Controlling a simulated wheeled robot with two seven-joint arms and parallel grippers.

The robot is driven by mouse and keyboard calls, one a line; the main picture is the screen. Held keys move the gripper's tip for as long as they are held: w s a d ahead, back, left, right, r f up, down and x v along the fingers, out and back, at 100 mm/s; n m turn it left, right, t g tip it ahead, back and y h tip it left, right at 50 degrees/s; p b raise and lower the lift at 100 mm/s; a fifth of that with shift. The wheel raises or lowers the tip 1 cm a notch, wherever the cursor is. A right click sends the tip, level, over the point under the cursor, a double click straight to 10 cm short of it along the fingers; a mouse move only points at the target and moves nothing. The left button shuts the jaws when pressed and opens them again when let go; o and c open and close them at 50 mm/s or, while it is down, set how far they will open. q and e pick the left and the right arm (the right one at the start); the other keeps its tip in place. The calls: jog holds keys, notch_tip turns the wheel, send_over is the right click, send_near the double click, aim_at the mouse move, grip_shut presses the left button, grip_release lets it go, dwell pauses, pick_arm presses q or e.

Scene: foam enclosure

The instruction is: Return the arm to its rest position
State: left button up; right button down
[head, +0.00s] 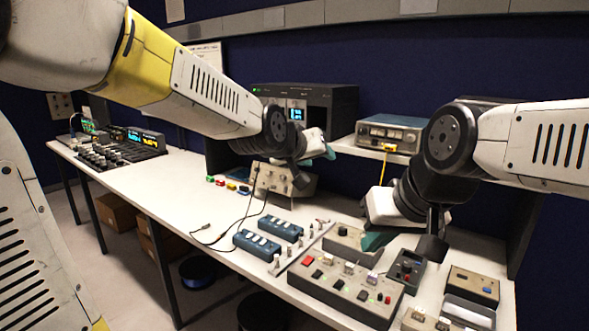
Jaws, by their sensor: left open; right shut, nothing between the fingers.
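My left arm comes in from the upper left and reaches over the back middle of the white bench. Its gripper (302,176) is in front of a light-coloured box with knobs (270,180); it is open, and I see nothing held in it. My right arm comes in from the right edge and bends down at a dark joint. Its gripper (432,248) points down above the right part of the bench, close to a small dark handheld box (406,267); it is shut and empty. I cannot tell whether it touches anything below.
The white bench (190,190) is clear left of centre. A grey control panel (345,288) with buttons, blue terminal blocks (257,245) and loose cables lie in front. A black rack unit (335,105) and a shelf instrument (390,130) stand behind. A mixer-like console (120,148) is far left.

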pick_arm(q)
jog(key=s+a+f+g+y, duration=0.2)
jog(key=s+a+f, duration=0.2)
jog(key=s+a, duration=0.6)
jog(key=s+a+f+g+y, duration=0.2)
jog(key=s+a+f, duration=0.1)
jog(key=s+a, duration=0.7)
jog(key=shift+s+a+f+n+g, duration=0.4)
jog(key=shift+s, duration=0.65)
